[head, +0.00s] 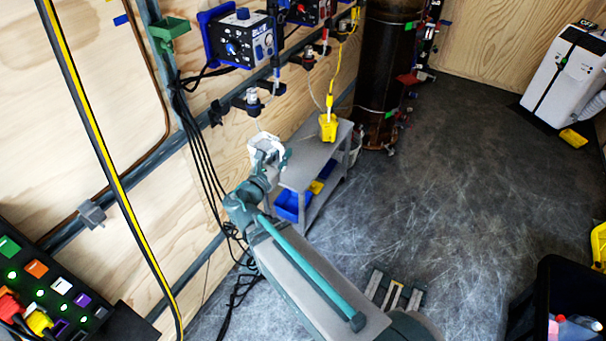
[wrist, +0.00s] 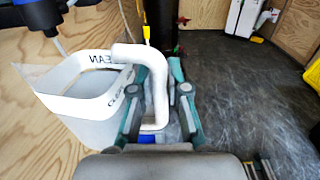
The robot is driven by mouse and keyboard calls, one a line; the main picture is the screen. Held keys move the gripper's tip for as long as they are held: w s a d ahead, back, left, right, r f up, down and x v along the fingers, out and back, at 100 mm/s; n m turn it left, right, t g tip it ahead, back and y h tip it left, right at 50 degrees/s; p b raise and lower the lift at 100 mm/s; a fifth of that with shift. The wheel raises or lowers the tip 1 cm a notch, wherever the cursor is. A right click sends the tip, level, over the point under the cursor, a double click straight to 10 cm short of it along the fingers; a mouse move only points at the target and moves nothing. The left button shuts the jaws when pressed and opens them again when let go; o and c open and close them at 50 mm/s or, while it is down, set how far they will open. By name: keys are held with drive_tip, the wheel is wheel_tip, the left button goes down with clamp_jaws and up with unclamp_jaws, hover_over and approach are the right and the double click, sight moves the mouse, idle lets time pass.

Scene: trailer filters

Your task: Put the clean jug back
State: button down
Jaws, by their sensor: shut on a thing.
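The clean jug (wrist: 85,100) is a white, translucent, open-topped jug with "CLEAN" lettering, seen in the wrist view at left. My gripper (wrist: 162,88) is shut on its white handle (wrist: 135,52), with one finger on each side. In the head view the jug (head: 266,147) is partly hidden by my gripper (head: 279,161). It is held near the wall, by the left end of a grey two-level bench (head: 314,160). I cannot tell whether the jug touches the bench.
Wall clamps with probes (head: 252,100) and black cables (head: 196,150) are close to the jug. A dark column (head: 385,80) stands behind. The floor at right is mostly open.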

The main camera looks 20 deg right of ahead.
drive_tip(key=w+d+f+n+t+y+b, duration=0.1)
drive_tip(key=w+d+f+b, duration=0.8)
drive_tip(key=f+b, duration=0.3)
drive_tip(key=w+d+f+t+y+b, duration=0.1)
drive_tip(key=w+d+f+b, duration=0.9)
drive_tip(key=b, duration=0.7)
wheel_tip(320, 180, down, 2)
drive_tip(key=shift+d+n, duration=0.4)
drive_tip(key=shift+d, duration=0.7)
drive_tip(key=shift+f+b, duration=0.15)
drive_tip(key=shift+b, duration=0.2)
drive_tip(key=c, duration=1.2)
unclamp_jaws()
drive_tip(key=shift+o, duration=0.2)
